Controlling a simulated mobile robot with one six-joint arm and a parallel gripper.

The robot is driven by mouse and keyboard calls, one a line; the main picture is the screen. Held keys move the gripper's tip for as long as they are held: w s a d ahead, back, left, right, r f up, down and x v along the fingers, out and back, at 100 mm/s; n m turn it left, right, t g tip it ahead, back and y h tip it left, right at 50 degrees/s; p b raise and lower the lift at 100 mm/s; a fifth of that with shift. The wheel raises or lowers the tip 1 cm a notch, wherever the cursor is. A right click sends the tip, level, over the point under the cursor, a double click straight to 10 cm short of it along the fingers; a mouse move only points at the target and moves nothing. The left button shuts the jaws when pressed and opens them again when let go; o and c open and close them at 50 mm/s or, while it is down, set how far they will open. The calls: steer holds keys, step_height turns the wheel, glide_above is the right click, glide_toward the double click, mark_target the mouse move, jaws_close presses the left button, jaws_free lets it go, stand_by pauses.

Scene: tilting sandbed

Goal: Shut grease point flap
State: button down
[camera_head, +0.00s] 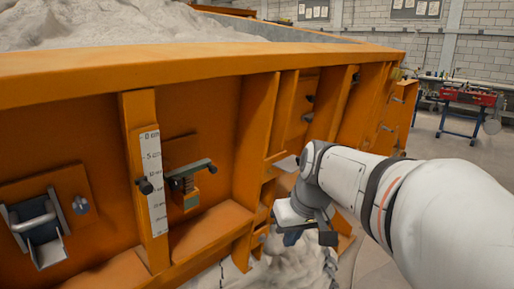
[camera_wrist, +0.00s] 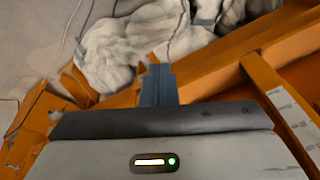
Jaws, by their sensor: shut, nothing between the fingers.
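My gripper (camera_head: 292,238) is low beside the orange side wall of the sandbed (camera_head: 215,115), right of the middle in the head view. Its blue-grey fingers are together and empty; they also show in the wrist view (camera_wrist: 158,85), pointing toward the floor and the pale heap. I cannot make out the grease point flap for certain. A small pale grey plate (camera_head: 286,163) sticks out from the wall just left of my wrist. It may be the flap, but I cannot tell. My gripper and wrist hide part of the wall behind them.
A metal latch bracket (camera_head: 38,225), a scale strip (camera_head: 155,180) and a spring lever (camera_head: 188,180) sit on the wall to the left. Upright ribs and knobs stick out. A pale heap (camera_wrist: 125,50) lies on the floor. Open floor (camera_head: 450,155) lies right.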

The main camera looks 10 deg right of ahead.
steer(key=w+d+r+n+t+y+p, duration=0.1)
steer(key=w+d+r+n+t+y, duration=0.15)
steer(key=w+d+r, duration=0.75)
steer(key=w+d+r+n+t+y+p, duration=0.1)
steer(key=w+d+r+n+t, duration=0.15)
steer(key=w+d+r, duration=0.7)
steer(key=p, duration=0.2)
glide_toward(292, 161)
steer(key=shift+w+a+f+g, duration=0.2)
steer(key=shift+w+a, duration=0.1)
steer(key=shift+a, duration=0.2)
steer(key=shift+w+a+f+g, duration=0.1)
steer(key=shift+w+a+f, duration=0.2)
steer(key=shift+a, duration=0.15)
steer(key=shift+f+b, duration=0.15)
steer(key=shift+b, duration=0.5)
